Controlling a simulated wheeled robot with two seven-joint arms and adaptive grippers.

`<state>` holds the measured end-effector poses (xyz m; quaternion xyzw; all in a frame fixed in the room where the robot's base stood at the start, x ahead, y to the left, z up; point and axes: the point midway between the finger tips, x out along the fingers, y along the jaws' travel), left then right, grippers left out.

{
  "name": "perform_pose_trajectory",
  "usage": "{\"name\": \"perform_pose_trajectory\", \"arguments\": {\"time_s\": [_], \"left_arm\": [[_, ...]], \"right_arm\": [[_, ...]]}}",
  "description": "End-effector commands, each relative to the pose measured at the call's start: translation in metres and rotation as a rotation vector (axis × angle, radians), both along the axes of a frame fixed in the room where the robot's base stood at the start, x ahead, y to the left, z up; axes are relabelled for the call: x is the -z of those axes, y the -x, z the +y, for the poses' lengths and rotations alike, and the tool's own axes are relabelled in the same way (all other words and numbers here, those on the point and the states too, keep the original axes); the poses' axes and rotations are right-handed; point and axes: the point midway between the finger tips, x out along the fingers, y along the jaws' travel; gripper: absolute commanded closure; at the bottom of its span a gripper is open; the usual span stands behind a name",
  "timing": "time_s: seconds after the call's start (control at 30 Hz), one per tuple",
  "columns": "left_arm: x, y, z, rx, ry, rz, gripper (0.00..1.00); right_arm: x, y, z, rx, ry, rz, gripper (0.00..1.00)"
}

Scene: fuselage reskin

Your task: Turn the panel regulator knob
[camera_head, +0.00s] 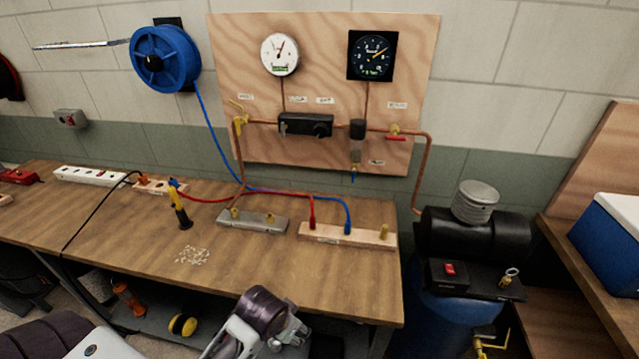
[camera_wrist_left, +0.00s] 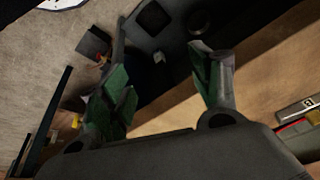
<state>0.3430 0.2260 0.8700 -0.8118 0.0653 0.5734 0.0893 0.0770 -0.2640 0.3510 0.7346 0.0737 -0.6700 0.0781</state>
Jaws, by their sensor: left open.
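The plywood panel (camera_head: 225,60) is on the wall behind the bench. On it sits the black regulator block (camera_head: 293,124), in the copper pipe line, with a dark round knob (camera_head: 320,129) at its right end. A white gauge (camera_head: 280,54) is above the block, and a black gauge (camera_head: 371,56) is to the right. My left gripper (camera_head: 289,334) is low, at the bench's front edge, well below and apart from the panel. In the left wrist view its two green-padded fingers (camera_wrist_left: 165,85) are spread with nothing between them. My right gripper shows in neither view.
The wooden bench (camera_head: 130,222) carries a grey manifold (camera_head: 252,222), a wooden block with hose fittings (camera_head: 347,236) and a yellow-and-black tool (camera_head: 181,208). A blue hose reel (camera_head: 165,59) hangs at left. A black compressor (camera_head: 472,236) stands right. Space before the panel is open.

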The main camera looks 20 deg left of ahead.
Motion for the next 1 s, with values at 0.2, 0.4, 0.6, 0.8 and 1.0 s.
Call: {"name": "perform_pose_trajectory", "arguments": {"time_s": [0.2, 0.4, 0.6, 0.8, 1.0], "left_arm": [[-0.017, -0.03, 0.009, 0.111, -0.087, -0.088, 0.37], [-0.032, -0.063, 0.019, 0.234, -0.194, -0.178, 0.37], [-0.058, -0.109, 0.032, 0.395, -0.357, -0.296, 0.37], [-0.093, -0.159, 0.045, 0.57, -0.57, -0.412, 0.37], [-0.141, -0.208, 0.06, 0.746, -0.835, -0.515, 0.37]], "right_arm": [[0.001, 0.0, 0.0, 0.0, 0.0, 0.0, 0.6], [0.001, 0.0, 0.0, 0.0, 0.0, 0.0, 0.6], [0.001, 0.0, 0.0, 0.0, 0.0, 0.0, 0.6], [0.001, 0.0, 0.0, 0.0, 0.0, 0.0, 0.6], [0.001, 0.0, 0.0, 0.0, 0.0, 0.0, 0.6]]}}
